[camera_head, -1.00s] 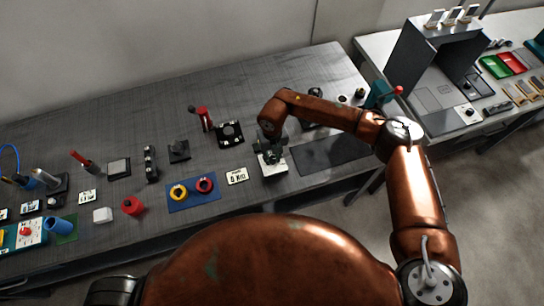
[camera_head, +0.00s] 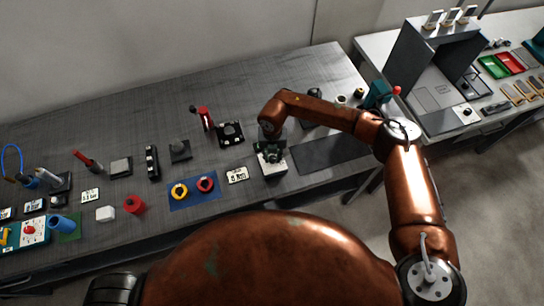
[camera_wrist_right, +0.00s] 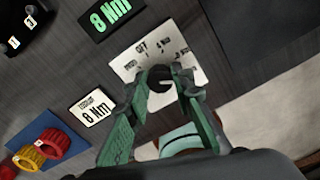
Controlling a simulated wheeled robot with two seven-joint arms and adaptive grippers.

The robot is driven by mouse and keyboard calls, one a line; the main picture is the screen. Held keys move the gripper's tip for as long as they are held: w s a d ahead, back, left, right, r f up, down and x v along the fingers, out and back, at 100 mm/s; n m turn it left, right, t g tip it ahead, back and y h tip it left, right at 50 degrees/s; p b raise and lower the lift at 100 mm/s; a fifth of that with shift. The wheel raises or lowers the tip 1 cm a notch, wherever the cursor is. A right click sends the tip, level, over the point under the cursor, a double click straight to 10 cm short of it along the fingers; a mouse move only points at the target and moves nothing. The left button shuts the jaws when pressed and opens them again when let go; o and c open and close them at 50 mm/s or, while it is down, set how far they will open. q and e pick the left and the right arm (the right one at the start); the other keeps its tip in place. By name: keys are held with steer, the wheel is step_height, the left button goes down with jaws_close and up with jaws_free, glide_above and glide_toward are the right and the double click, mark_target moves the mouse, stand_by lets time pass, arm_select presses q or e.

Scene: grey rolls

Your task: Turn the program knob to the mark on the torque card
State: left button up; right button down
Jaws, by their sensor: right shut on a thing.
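My right gripper (camera_head: 271,153) is over a white knob panel (camera_head: 274,168) on the bench. In the right wrist view the green fingers of the right gripper (camera_wrist_right: 160,82) are shut on the dark program knob (camera_wrist_right: 159,76), which they partly hide. The panel (camera_wrist_right: 130,62) has printed marks around the knob; the small print and the knob's pointer are too blurred to read. The torque card (camera_wrist_right: 92,113), a white card reading 8 Nm, lies beside the panel and also shows in the head view (camera_head: 237,175). My left gripper is not in view.
A dark display (camera_wrist_right: 110,17) shows 8 Nm in green beyond the panel. A blue mat (camera_head: 193,203) with yellow and red rings lies left of the card. Several small devices stand further left. A dark flat mat (camera_head: 328,153) lies right of the panel.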

mark_target(272, 158)
steer(key=shift+s, duration=0.1)
steer(key=c, duration=1.7)
jaws_free()
steer(key=shift+r, duration=0.1)
step_height(272, 158, up, 12)
steer(key=shift+f, duration=0.15)
